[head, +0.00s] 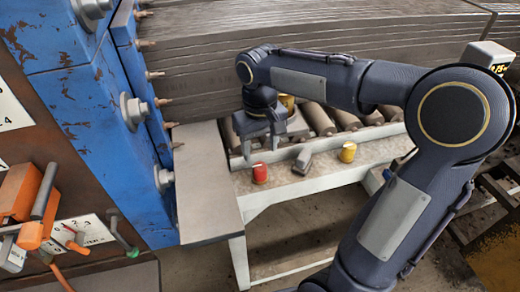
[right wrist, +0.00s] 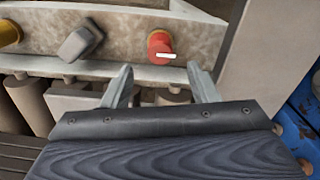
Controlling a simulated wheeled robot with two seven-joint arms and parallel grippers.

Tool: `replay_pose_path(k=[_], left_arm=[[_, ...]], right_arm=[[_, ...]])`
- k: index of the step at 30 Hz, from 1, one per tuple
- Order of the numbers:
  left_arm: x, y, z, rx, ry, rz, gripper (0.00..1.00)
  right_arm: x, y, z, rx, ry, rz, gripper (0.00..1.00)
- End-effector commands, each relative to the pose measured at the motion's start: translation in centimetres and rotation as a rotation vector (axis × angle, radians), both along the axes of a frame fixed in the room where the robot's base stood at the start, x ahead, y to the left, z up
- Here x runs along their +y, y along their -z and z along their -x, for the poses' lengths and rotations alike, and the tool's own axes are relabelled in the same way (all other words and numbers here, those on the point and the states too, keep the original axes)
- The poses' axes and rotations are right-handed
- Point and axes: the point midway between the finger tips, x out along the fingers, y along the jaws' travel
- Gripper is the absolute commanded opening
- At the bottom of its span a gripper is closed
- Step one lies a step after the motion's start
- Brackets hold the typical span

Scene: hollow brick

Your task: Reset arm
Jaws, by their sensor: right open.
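My right arm comes in from the right in the head view, and its gripper (head: 262,145) hangs over the pale control ledge. In the right wrist view the two fingers of the gripper (right wrist: 162,88) stand wide apart with nothing between them. A red button (head: 260,173) sits on the ledge just below and in front of the fingers. The red button (right wrist: 160,45) also shows beyond the fingertips in the right wrist view, apart from them. My left gripper is not in view.
On the ledge (head: 330,172) are a grey switch (head: 302,161) and a yellow button (head: 347,152). Rollers (head: 318,118) lie behind it. A blue machine (head: 100,130) stands at left, beside a panel with an orange-handled switch (head: 30,205). Stacked grey slabs (head: 320,50) fill the back.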

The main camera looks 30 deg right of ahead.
Motion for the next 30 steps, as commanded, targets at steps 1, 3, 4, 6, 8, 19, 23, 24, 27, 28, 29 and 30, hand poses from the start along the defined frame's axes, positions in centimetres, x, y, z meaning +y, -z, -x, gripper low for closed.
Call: replay_pose_path(k=[1, 3, 4, 6, 8, 19, 23, 24, 27, 28, 29, 30], left_arm=[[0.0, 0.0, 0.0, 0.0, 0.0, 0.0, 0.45], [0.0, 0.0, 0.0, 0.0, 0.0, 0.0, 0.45], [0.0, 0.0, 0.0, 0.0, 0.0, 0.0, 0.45], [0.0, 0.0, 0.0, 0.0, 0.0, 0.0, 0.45], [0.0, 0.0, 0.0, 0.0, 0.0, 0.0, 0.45], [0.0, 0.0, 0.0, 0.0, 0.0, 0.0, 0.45], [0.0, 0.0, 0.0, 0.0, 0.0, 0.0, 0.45], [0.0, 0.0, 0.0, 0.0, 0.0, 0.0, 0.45], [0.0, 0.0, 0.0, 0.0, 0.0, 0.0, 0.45], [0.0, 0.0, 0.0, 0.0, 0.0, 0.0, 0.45], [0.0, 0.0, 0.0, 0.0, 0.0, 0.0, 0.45], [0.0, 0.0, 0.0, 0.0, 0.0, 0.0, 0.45]], right_arm=[[0.0, 0.0, 0.0, 0.0, 0.0, 0.0, 0.54], [0.0, 0.0, 0.0, 0.0, 0.0, 0.0, 0.54], [0.0, 0.0, 0.0, 0.0, 0.0, 0.0, 0.54], [0.0, 0.0, 0.0, 0.0, 0.0, 0.0, 0.54], [0.0, 0.0, 0.0, 0.0, 0.0, 0.0, 0.54], [0.2, -0.9, 6.5, -0.138, 0.022, -0.111, 0.54], [1.2, -0.3, 11.1, -0.258, 0.047, -0.205, 0.54], [1.7, 0.1, 12.3, -0.294, 0.055, -0.231, 0.54], [2.7, 1.0, 14.7, -0.377, 0.077, -0.289, 0.54], [3.0, 1.3, 15.2, -0.397, 0.083, -0.303, 0.54], [3.2, 1.6, 15.6, -0.416, 0.088, -0.316, 0.54], [3.5, 1.9, 16.1, -0.437, 0.095, -0.33, 0.54]])
